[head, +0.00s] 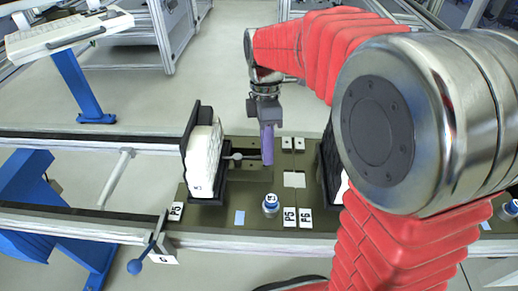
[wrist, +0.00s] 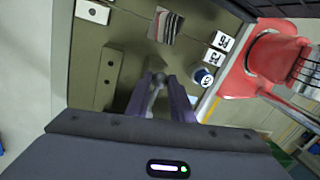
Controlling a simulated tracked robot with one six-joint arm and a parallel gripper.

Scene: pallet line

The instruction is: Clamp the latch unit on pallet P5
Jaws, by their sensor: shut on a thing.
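The pallet (head: 215,218) is an olive plate on the rail line, with P5 labels (head: 290,217) at its front. A white ribbed block in a black frame (head: 204,160) stands upright at its left side; I take it as the latch unit, but cannot be sure. A thin grey lever (head: 237,156) with a rounded end runs right from the frame over a dark recess. My gripper (head: 267,145) points down there, its purple fingers closed around the lever's right part. In the wrist view the fingers (wrist: 160,93) close on the grey lever (wrist: 152,84); the fingers hide the gripped part.
A blue-and-white round knob (head: 270,204) stands in front of my gripper. A second black frame (head: 330,160) is at right, partly behind my arm.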

